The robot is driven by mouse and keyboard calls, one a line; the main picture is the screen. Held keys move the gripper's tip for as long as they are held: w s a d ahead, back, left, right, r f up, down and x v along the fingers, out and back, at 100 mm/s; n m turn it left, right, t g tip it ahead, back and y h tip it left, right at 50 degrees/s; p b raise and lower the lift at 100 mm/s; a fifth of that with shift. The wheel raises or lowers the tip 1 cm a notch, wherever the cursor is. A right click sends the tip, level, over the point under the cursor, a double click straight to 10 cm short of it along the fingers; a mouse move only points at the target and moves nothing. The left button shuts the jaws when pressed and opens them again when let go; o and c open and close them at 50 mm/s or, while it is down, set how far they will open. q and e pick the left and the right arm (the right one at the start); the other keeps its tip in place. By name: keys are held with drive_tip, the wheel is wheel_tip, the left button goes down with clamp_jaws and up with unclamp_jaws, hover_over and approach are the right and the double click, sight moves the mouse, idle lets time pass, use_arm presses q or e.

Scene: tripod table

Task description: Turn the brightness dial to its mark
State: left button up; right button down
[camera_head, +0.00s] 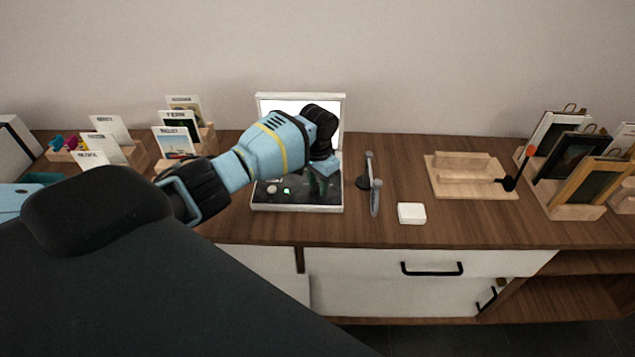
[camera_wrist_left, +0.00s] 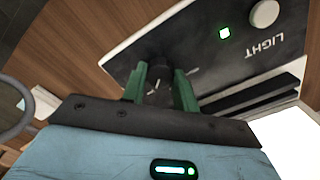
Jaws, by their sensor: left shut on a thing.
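The light box has a black control panel (camera_head: 300,194) and a raised bright white screen (camera_head: 279,104) behind it. The brightness dial (camera_wrist_left: 159,72) is a dark round knob on the panel, with short white marks beside it in the left wrist view. My left gripper (camera_wrist_left: 163,86) has its two green fingers on either side of the dial and is shut on it. In the head view the left gripper (camera_head: 322,178) reaches down onto the right part of the panel, and it hides the dial there. My right gripper is not in view.
A round white button (camera_wrist_left: 264,13) and a lit green lamp (camera_wrist_left: 224,33) sit by the word LIGHT. Right of the box are a grey stand (camera_head: 374,190), a white block (camera_head: 411,213), a wooden holder (camera_head: 470,187) and framed pictures (camera_head: 575,165). Card racks (camera_head: 180,140) stand at left.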

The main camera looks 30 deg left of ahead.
sight(318, 186)
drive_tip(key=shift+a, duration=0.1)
use_arm(q)
drive_tip(key=o, duration=1)
wheel_tip(318, 186, up, 7)
drive_tip(key=shift+w+f+p, duration=0.1)
drive_tip(key=shift+f+p, duration=0.05)
drive_tip(key=shift+p, duration=0.3)
drive_tip(key=shift+r, duration=0.6)
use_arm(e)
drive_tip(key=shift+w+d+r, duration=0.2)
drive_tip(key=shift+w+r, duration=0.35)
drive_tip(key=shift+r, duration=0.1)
